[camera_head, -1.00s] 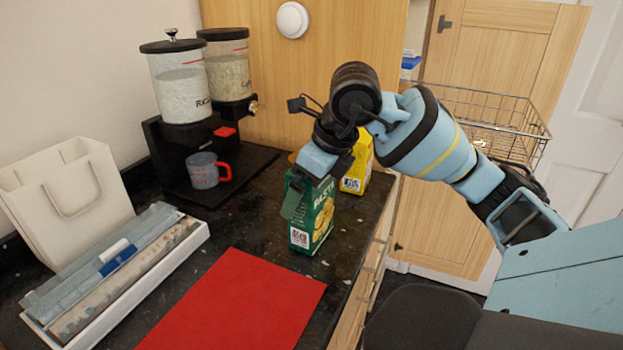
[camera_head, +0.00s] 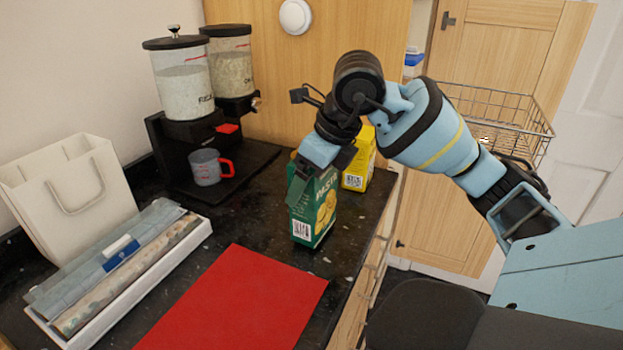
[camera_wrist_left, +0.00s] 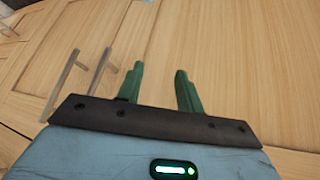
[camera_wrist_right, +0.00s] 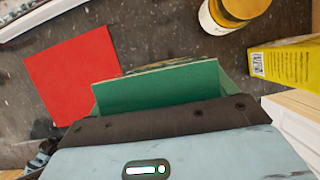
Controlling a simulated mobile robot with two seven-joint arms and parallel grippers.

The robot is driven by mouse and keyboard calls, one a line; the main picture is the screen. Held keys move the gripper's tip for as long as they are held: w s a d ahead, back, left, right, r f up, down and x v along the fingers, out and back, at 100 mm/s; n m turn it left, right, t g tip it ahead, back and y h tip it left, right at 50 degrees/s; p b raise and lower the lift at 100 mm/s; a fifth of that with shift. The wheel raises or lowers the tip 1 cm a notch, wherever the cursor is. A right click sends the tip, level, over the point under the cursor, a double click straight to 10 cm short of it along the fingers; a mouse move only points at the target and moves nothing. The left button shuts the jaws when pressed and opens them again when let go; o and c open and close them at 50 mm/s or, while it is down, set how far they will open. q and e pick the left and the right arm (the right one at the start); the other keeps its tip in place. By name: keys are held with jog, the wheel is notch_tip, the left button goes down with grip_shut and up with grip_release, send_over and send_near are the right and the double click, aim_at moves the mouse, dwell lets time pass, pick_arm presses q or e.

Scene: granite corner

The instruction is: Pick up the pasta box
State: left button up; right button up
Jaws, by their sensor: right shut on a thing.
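The green pasta box (camera_head: 325,212) is upright over the dark counter in the head view, just behind the red mat. My right gripper (camera_head: 312,188) comes down from above and is shut on its upper part, one green finger on the near left face. In the right wrist view the green box (camera_wrist_right: 158,86) fills the space between the fingers (camera_wrist_right: 160,80). The box's bottom seems slightly off the counter. My left gripper (camera_wrist_left: 160,85) shows only in its own wrist view, open and empty, facing wooden cabinet fronts.
A yellow box (camera_head: 358,165) stands close behind the pasta box; a jar with a yellow lid (camera_wrist_right: 236,10) is near it. The red mat (camera_head: 238,305) lies flat in front. A cup (camera_head: 206,167), dispensers (camera_head: 185,80) and a white tray (camera_head: 195,240) are left. The counter edge is right.

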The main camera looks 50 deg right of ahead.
jog(key=s+a+r+b, duration=0.2)
jog(key=s, duration=0.5)
jog(key=s+a+r+b, duration=0.2)
jog(key=s+b, duration=0.1)
jog(key=s, duration=0.5)
jog(key=shift+s, duration=0.25)
jog(key=shift+f, duration=0.1)
